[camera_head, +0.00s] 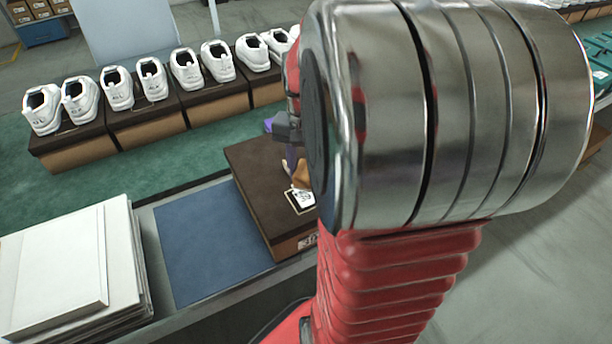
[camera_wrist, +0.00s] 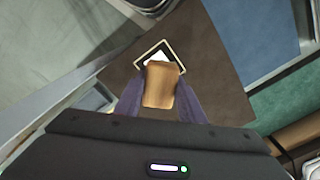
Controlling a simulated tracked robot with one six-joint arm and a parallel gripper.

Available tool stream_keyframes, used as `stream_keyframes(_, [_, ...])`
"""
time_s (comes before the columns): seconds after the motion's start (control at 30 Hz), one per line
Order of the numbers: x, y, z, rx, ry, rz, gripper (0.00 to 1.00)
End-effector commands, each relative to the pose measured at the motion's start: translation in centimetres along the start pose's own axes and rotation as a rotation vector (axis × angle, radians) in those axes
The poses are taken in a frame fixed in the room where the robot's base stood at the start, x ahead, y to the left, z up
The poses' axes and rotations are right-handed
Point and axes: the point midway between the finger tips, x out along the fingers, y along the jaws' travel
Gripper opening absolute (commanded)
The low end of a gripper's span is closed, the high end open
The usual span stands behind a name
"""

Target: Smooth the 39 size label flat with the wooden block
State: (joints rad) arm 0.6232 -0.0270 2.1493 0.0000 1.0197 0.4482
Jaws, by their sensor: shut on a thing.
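The size label (camera_head: 305,199) is white with dark print and lies inside a pale square outline on the lid of a dark brown shoe box (camera_head: 262,172). In the wrist view the label (camera_wrist: 158,56) shows only in part, above the wooden block (camera_wrist: 160,84). The block is tan with rounded edges and also shows in the head view (camera_head: 301,174), beside the label. My gripper (camera_wrist: 160,92) has purple fingers and is shut on the block, over the box lid. I cannot tell whether the block touches the label. My arm hides part of the box.
A blue mat (camera_head: 208,240) lies left of the box, with a stack of white sheets or lids (camera_head: 65,270) further left. Behind, a row of brown boxes (camera_head: 145,122) carries several white shoes (camera_head: 117,88) on a green surface (camera_head: 140,165).

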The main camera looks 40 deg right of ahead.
Motion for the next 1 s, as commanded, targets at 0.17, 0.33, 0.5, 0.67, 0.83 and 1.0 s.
stream_keyframes(0.17, [-0.4,0.0,0.0,0.0,0.001,0.0,0.18])
stream_keyframes(0.33, [-0.4,0.0,0.0,0.0,0.001,0.0,0.18])
stream_keyframes(0.5, [-0.8,0.0,0.0,0.0,0.002,-0.001,0.18])
stream_keyframes(0.67, [-1.9,0.0,0.0,0.0,0.003,-0.001,0.18])
stream_keyframes(0.83, [-3.0,0.0,-0.1,0.0,0.002,-0.001,0.18])
stream_keyframes(1.0, [-3.4,0.0,0.0,0.0,0.0,0.0,0.18])
